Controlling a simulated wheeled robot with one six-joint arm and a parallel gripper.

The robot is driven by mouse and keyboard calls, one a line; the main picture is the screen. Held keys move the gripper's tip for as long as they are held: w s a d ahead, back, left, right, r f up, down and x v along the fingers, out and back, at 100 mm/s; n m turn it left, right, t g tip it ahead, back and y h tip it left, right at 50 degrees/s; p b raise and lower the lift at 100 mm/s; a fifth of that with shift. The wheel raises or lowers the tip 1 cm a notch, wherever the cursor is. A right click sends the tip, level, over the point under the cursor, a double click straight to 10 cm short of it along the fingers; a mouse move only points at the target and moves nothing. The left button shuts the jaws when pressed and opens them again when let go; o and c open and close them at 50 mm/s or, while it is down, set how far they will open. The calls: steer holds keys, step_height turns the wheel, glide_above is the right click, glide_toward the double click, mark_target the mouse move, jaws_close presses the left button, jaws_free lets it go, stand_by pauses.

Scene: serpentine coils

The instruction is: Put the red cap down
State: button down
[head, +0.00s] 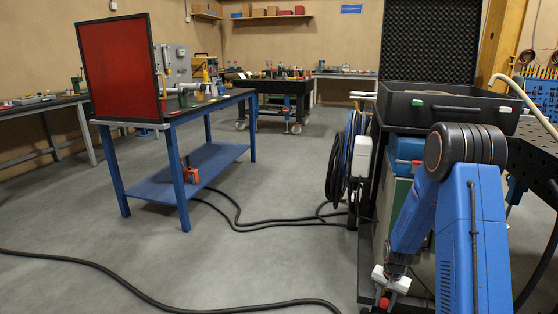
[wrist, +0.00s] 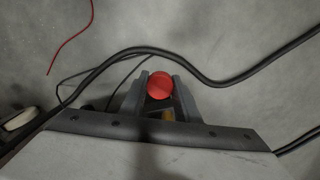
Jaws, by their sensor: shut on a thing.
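The red cap (wrist: 160,85) is a round red piece held between the two fingers of my gripper (wrist: 159,98) in the wrist view. In the head view my gripper (head: 388,290) hangs low at the lower right, beside the cart, and the red cap (head: 384,302) shows as a small red spot at its tip. The gripper is shut on the cap. Below it in the wrist view lies grey floor with a black cable. The cap's underside is hidden.
A cart with an open black foam-lined case (head: 450,107) stands close beside my arm. Black cables (head: 100,262) cross the grey floor. A blue table (head: 180,165) with a red panel (head: 118,68) stands at left. Open floor (head: 270,250) lies between table and cart.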

steer(key=w+a+f+n, duration=0.4)
steer(key=w+a+n, duration=0.3)
steer(key=a, duration=0.4)
steer(key=shift+a+n, duration=0.25)
steer(key=shift+n, duration=0.05)
steer(key=shift+d, duration=0.1)
